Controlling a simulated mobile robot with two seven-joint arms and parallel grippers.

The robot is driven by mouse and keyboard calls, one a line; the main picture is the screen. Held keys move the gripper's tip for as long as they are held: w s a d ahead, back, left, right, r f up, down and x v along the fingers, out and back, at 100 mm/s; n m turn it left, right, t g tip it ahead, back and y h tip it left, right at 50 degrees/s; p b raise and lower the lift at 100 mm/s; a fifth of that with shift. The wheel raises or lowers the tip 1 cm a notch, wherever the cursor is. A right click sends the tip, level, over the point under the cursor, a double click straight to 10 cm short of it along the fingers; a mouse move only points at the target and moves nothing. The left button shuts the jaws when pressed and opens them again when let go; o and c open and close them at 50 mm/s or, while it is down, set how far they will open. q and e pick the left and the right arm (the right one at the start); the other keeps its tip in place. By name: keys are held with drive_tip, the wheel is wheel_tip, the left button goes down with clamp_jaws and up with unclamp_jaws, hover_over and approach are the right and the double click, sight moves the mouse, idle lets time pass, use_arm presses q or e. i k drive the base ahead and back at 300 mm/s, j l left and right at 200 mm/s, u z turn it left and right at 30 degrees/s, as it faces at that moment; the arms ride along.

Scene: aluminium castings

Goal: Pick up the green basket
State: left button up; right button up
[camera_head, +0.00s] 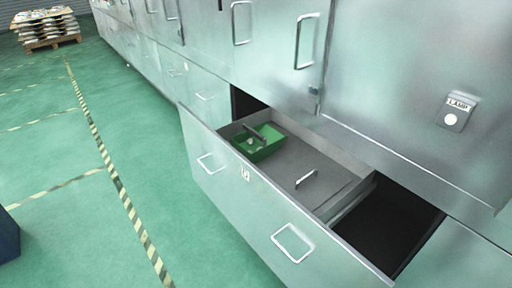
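The green basket (270,152) is a small, shallow, open box. It sits inside the pulled-out metal drawer (272,222), in the drawer's far left corner. A dark bar-like piece (255,133) lies along or over the basket, and a small pale item shows inside it. I cannot tell whether the dark piece is a handle of the basket or a separate thing. Neither of my grippers is in the head view.
The drawer juts out from a long row of metal cabinets (390,85) with loop handles. Green floor (50,225) is open at left. A loaded pallet (47,28) stands far back.

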sight(259, 138)
drive_tip(key=z, duration=0.65)
drive_tip(key=j+z, duration=0.3)
drive_tip(key=z, duration=0.15)
drive_tip(key=j+z, duration=0.4)
drive_tip(key=k+j+z, duration=0.1)
drive_tip(key=j+z, duration=0.4)
drive_tip(key=k+j+z, duration=0.1)
drive_tip(key=j, duration=0.3)
drive_tip(key=k+j+z, duration=0.1)
drive_tip(key=j, duration=0.3)
drive_tip(key=k+j, duration=0.05)
